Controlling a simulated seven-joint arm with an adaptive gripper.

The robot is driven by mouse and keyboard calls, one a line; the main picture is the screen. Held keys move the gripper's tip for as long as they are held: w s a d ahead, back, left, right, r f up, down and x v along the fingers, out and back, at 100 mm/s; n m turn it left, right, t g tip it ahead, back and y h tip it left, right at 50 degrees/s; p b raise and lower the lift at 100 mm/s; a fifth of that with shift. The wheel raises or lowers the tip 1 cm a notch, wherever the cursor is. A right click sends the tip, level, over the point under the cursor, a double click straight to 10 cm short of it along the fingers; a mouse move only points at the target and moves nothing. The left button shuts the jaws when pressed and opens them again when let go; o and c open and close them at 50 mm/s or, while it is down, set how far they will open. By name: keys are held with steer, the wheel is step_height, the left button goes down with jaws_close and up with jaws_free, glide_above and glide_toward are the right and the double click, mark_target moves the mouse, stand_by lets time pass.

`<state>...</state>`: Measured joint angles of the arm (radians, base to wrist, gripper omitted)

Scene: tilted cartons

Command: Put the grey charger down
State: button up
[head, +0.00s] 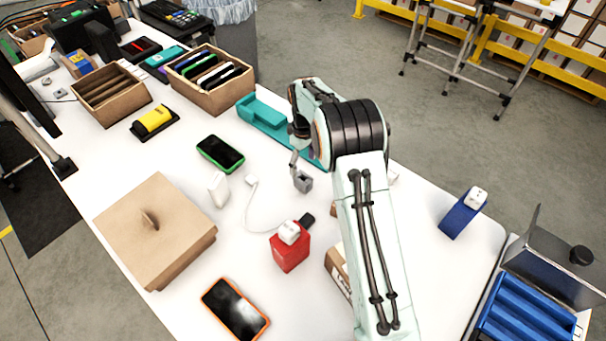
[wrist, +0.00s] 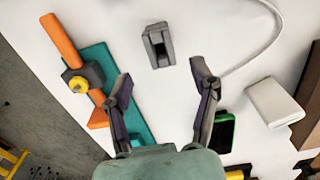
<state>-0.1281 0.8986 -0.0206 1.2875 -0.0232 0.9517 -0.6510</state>
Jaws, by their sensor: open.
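The grey charger (head: 303,183) is a small block with a dark slot, and it stands on the white table. In the wrist view the grey charger (wrist: 158,50) is just beyond the fingertips, with white table around it. My gripper (wrist: 160,77) is open and nothing is between its fingers. In the head view my gripper (head: 295,162) is just behind the grey charger and partly hidden by my arm. I see no finger touching the charger.
A white cable (head: 249,213) curves left of the charger. A green-edged phone (head: 220,153), a white block (head: 218,189), a teal holder (head: 262,111) and a red block (head: 285,254) with a white plug stand nearby. A lidded carton (head: 155,225) is at left.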

mark_target(303, 180)
steer(key=s+d+r+m, duration=0.3)
steer(key=s+r+m, duration=0.1)
steer(key=s+r, duration=1.15)
steer(key=s+d+m, duration=0.1)
steer(key=s+m, duration=0.2)
steer(key=s, duration=1.7)
steer(key=shift+f+m+y, duration=0.2)
steer(key=shift+m+y, duration=0.2)
